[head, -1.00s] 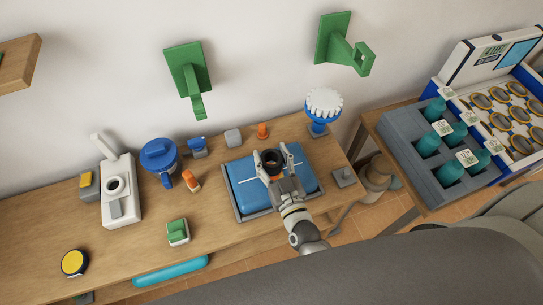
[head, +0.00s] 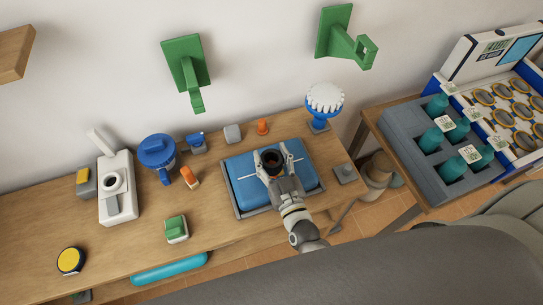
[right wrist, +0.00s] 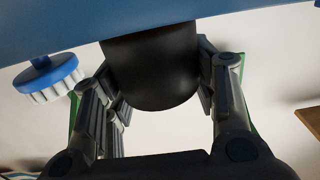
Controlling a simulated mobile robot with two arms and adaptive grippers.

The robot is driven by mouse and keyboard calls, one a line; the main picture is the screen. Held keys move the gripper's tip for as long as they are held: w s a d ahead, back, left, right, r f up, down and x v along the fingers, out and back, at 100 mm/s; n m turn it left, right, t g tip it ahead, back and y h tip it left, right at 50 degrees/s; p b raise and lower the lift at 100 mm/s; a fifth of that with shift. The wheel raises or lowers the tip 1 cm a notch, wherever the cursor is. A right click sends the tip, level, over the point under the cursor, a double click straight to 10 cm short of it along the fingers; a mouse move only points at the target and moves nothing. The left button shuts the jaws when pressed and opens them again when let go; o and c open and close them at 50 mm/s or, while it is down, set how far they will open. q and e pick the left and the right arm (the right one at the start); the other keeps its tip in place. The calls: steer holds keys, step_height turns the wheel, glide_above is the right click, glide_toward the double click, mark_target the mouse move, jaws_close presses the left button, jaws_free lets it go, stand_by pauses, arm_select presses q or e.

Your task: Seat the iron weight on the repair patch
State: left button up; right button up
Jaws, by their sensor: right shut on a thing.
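The iron weight (head: 272,158) is a dark, round piece with a hollow-looking, brownish top. My right gripper (head: 271,161) is shut on its sides over the blue, cushion-like thing (head: 244,188) in a grey tray. In the right wrist view the weight (right wrist: 152,70) is a smooth black cylinder between the fingers (right wrist: 155,85). Its far end meets the blue surface (right wrist: 45,28) in the picture; I cannot tell whether they touch. A thin white line shows on the blue either side of the gripper. No separate repair patch is distinguishable; the weight and gripper cover the middle. My left gripper is not in view.
A blue-and-white brush-like thing (head: 324,100) stands behind the tray at right, and a small grey block (head: 345,173) lies right of it. A blue jug (head: 157,152), an orange piece (head: 189,177) and a green block (head: 176,229) are left.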

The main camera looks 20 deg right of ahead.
steer(key=shift+f, duration=0.15)
steer(key=o, duration=1.5)
steer(key=shift+f, duration=0.2)
steer(key=s, duration=1.2)
steer(key=shift+d+r, duration=0.15)
steer(key=shift+d, duration=0.05)
